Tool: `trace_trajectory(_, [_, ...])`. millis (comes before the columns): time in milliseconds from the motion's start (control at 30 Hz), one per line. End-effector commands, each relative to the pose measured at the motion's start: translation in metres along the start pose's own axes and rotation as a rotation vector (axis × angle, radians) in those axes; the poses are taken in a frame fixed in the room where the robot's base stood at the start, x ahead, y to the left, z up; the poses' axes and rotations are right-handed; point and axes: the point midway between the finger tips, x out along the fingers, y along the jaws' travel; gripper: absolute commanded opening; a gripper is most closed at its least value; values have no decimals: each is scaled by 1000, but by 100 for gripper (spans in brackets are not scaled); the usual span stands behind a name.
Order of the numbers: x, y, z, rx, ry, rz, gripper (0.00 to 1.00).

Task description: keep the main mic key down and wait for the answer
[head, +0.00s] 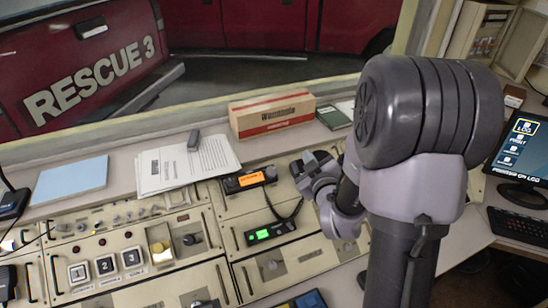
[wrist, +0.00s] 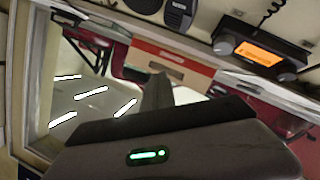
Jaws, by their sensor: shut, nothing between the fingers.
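My gripper (head: 312,168) is in the head view over the right part of the console, beside the radio with the orange display; its fingertips do not show clearly there. In the wrist view the dark fingers (wrist: 157,92) are shut and empty, pointing toward the window side. I cannot tell which control is the main mic key. Three white square keys numbered 1 (head: 77,272), 2 (head: 104,265) and 3 (head: 131,257) sit at the left of the console; their small labels are unreadable. My gripper is well apart from them and touches no key.
An orange-lit radio (head: 249,180) and a green-lit unit (head: 270,232) with a cord are near my gripper. A cardboard box (head: 272,113), papers (head: 190,163) and a blue pad (head: 70,181) lie on the ledge. A monitor (head: 518,150) stands right. My arm hides part of the console.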

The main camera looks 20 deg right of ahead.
Motion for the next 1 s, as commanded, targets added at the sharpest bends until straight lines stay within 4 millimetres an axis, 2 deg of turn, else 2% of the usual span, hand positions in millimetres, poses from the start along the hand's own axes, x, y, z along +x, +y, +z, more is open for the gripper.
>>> trace_trajectory(367, [4,-4,3,-1,2,-1,0])
trace_trajectory(833, [50,-39,39,-1,3,-1,0])
trace_trajectory(1000, [59,-45,44,-1,2,0,0])
